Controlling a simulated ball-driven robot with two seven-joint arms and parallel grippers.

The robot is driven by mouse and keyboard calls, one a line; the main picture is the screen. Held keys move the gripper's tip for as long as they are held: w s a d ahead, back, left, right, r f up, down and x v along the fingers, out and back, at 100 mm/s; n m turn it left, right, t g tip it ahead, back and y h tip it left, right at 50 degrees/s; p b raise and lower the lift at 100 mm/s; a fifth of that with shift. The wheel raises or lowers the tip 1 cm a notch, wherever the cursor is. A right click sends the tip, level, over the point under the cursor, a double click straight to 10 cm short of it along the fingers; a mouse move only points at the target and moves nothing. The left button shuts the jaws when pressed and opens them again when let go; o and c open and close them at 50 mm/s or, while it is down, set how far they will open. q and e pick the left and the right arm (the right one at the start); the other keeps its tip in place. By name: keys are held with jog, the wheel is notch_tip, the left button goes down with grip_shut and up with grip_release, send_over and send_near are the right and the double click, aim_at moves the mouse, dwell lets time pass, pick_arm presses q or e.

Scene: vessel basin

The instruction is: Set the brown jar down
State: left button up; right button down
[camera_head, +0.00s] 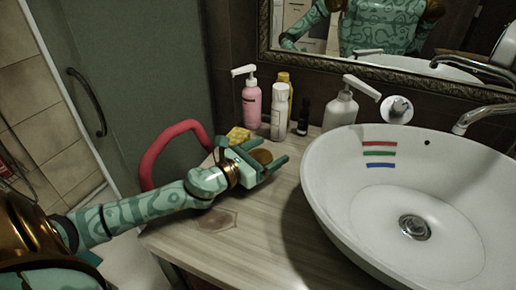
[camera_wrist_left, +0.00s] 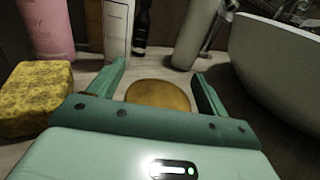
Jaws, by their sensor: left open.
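The brown jar (camera_head: 262,157) stands on the wooden counter, left of the basin. Only its round brown top shows clearly; it also shows in the left wrist view (camera_wrist_left: 158,95). My left gripper (camera_head: 267,149) is open, with one finger on each side of the jar. In the left wrist view the fingers stand apart from the jar's top, with gaps on both sides. The jar's lower part is hidden by the gripper. My right gripper is not in view.
A yellow sponge (camera_head: 238,134) lies beside the gripper. A pink pump bottle (camera_head: 251,105), a white bottle (camera_head: 279,112) and a clear dispenser (camera_head: 340,111) stand behind. The white basin (camera_head: 318,185) is at right. The counter's front (camera_head: 262,225) is clear, with a hexagonal mark (camera_head: 217,219).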

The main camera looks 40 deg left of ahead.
pick_arm(q)
jog(key=v, duration=1.1)
jog(key=shift+s+a+b, duration=0.1)
jog(key=shift+b, duration=0.2)
jog(key=shift+s+a+r, duration=0.1)
jog(key=shift+s, duration=0.3)
